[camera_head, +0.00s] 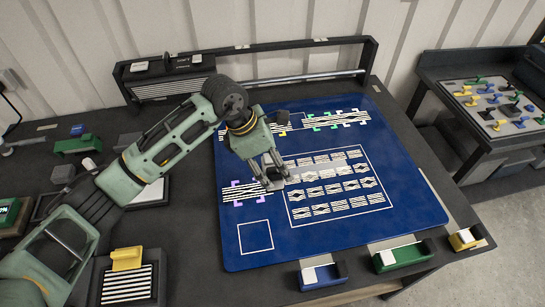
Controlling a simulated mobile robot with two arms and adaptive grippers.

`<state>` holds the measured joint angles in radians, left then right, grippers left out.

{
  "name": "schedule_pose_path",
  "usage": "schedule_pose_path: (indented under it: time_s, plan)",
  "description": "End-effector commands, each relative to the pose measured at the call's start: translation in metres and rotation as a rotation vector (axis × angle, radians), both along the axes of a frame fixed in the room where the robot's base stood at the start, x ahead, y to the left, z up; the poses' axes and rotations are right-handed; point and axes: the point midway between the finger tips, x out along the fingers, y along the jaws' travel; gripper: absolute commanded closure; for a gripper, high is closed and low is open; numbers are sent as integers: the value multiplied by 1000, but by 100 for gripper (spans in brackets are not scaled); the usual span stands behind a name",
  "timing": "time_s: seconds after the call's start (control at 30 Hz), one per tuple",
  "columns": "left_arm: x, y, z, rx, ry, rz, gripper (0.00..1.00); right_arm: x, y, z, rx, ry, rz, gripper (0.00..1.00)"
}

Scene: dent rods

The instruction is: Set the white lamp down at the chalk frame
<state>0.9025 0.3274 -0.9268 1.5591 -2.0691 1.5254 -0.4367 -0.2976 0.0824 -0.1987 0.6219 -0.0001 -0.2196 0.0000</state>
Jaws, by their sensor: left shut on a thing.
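My left gripper (276,178) reaches in from the left over the blue mat. It is shut on a small pale thing, which I take for the white lamp (276,186); the fingers hide most of it. It is low over the mat, between a striped strip in purple corner marks and the grid of striped pieces; I cannot tell whether it touches the mat. The chalk frame (255,236), an empty white square outline, lies on the mat's near left part, below the gripper in the picture. My right gripper is out of view.
The blue mat (310,240) carries the striped grid (336,183) inside a white outline. Blue, green and yellow holders (401,255) line its near edge. A dark rail (300,84) stands behind. Another table (490,105) with small coloured pieces is at right.

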Motion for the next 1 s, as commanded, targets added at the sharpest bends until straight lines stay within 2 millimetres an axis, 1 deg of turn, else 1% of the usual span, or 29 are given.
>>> schedule_pose_path:
  time_s: [0.17, 0.57, 1.0]
  plan:
    - [0, 0, -13, -1, 1, 3, 64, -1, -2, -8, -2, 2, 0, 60]
    - [0, 0, -54, -1, 2, -1, 64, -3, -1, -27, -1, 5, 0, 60]
    - [0, 0, -95, -2, 0, 0, 64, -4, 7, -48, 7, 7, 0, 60]
